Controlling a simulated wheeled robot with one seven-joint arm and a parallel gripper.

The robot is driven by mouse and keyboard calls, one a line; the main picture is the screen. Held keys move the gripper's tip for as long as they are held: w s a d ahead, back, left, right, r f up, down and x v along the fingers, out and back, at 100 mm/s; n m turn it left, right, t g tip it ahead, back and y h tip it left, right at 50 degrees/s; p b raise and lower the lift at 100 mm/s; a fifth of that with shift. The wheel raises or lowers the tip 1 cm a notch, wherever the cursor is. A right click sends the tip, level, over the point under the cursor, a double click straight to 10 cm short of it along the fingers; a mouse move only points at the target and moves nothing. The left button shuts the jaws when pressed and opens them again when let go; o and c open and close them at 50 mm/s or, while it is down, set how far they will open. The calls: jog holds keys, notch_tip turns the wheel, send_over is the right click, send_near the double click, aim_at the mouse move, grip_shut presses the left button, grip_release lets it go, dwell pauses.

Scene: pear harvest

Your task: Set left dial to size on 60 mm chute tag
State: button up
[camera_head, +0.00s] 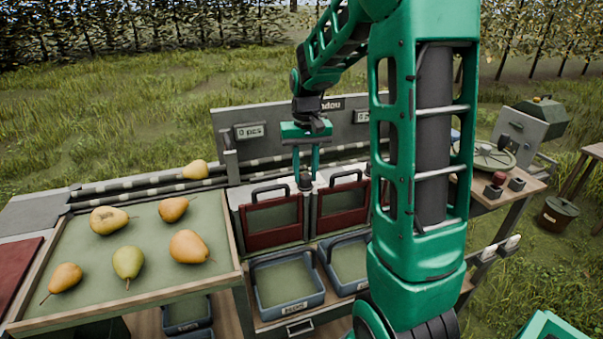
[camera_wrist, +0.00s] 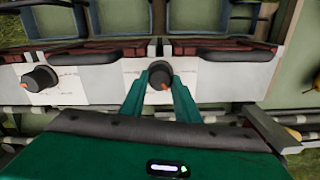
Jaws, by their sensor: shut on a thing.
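The left dial (camera_head: 305,183) is a dark round knob on top of the light chute housing, between two red chute gates. My gripper (camera_head: 306,170) reaches down from above with its green fingers on either side of this dial. In the wrist view, my gripper (camera_wrist: 160,82) is shut on the left dial (camera_wrist: 160,73), whose orange mark shows near the fingers. A second dial (camera_wrist: 40,78) with an orange mark sits at the left of the wrist view; my arm hides it in the head view. The scale markings around the dials are too small to read.
Several pears lie on the green sorting tray (camera_head: 85,255) at left, one pear (camera_head: 195,169) on the rail behind. Blue crates (camera_head: 288,317) stand below the chutes, the left one with a small tag I cannot read surely. A counter display (camera_head: 249,131) reads 0 pcs.

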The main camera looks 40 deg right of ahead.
aim_at(304, 176)
jog(key=shift+a+m, duration=0.1)
jog(key=shift+m, duration=0.4)
jog(key=o, duration=1)
jog(key=shift+o, duration=0.2)
jog(key=shift+r, duration=0.1)
notch_tip(304, 176, up, 11)
jog(key=shift+f, duration=0.2)
jog(key=shift+w, duration=0.1)
